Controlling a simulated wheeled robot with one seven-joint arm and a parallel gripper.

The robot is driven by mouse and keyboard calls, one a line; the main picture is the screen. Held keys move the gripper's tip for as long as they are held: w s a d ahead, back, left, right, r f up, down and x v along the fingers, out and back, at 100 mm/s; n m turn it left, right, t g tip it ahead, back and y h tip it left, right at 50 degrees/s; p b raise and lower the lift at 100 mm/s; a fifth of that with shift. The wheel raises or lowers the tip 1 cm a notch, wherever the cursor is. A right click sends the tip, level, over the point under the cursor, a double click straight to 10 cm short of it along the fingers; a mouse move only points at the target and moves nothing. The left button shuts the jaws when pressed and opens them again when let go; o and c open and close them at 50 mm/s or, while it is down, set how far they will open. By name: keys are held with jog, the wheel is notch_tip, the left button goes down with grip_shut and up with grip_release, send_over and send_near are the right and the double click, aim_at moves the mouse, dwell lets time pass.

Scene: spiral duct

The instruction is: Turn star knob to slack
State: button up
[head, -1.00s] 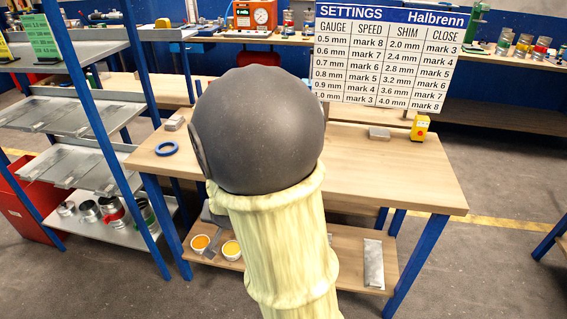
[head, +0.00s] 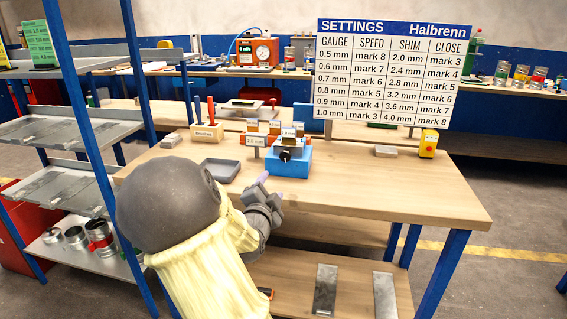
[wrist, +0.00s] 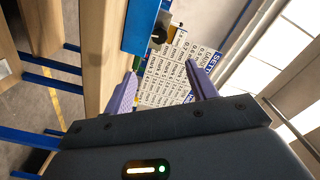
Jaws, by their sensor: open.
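A dark knob (head: 284,155), which I take to be the star knob, sits on the front of a blue block device (head: 303,163) on the wooden bench. In the wrist view the dark knob (wrist: 159,35) is beside the blue block (wrist: 141,28), beyond my fingertips. My gripper (head: 268,187) is in front of the device at the bench's near edge, apart from the knob. In the wrist view my gripper (wrist: 162,72) is open, with two purple fingers spread and nothing between them. The knob's exact shape is too small to tell.
A settings board (head: 386,72) stands behind the bench. Small labelled blocks surround the device. A grey tray (head: 221,171) and a tool holder (head: 207,134) are to its left. A yellow box (head: 428,143) stands far right. The right bench top (head: 400,185) is mostly clear.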

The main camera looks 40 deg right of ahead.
aim_at(285, 157)
jog(key=shift+d, duration=0.1)
jog(key=x, duration=1.7)
jog(key=shift+w, duration=0.2)
jog(key=shift+c, duration=0.3)
jog(key=c, duration=0.9)
